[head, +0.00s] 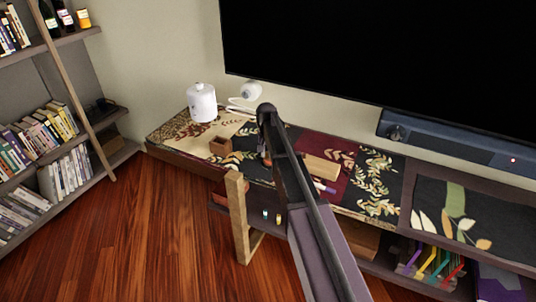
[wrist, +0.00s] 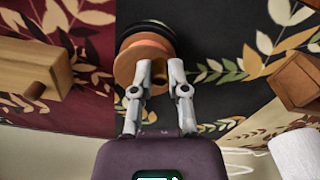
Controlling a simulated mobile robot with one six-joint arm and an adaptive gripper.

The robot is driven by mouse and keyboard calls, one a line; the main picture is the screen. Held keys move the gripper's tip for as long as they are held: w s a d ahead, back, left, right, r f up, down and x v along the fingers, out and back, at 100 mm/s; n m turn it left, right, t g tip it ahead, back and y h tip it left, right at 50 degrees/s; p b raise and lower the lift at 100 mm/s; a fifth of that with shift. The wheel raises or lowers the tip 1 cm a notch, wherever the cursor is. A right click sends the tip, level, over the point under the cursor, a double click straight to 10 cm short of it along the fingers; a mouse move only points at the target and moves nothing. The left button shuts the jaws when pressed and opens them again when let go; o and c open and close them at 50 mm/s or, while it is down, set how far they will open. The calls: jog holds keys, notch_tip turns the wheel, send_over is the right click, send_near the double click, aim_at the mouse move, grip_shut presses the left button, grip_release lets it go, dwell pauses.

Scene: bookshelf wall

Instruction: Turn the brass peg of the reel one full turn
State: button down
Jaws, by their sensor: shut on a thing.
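The reel (wrist: 146,47) stands on the dark runner in the wrist view, with a copper-coloured disc above a black round base. The brass peg (wrist: 158,88) sits at the near side of the disc, between the fingers of my gripper (wrist: 159,72). My gripper is shut on the peg, and the fingers partly cover it. In the head view my arm hides most of the reel; only a small orange-brown patch shows beside the arm.
A wooden block with a round knob (wrist: 28,65) lies to the left in the wrist view. A brown open box (wrist: 297,82) and a white canister (wrist: 297,154) are to the right. A large screen (head: 390,60) and a soundbar (head: 455,138) stand behind.

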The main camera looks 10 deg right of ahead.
jog(key=shift+w+m, duration=0.1)
jog(key=shift+m, duration=0.5)
jog(key=c, duration=0.6)
grip_release()
jog(key=shift+c, duration=0.2)
jog(key=s+d+n, duration=0.2)
jog(key=s+n, duration=0.3)
jog(key=s, duration=2.7)
notch_tip(320, 180, up, 14)
jog(key=w+p, duration=0.1)
jog(key=p, duration=1.3)
jog(key=shift+w+r+p, duration=0.25)
jog(key=shift+p, duration=0.05)
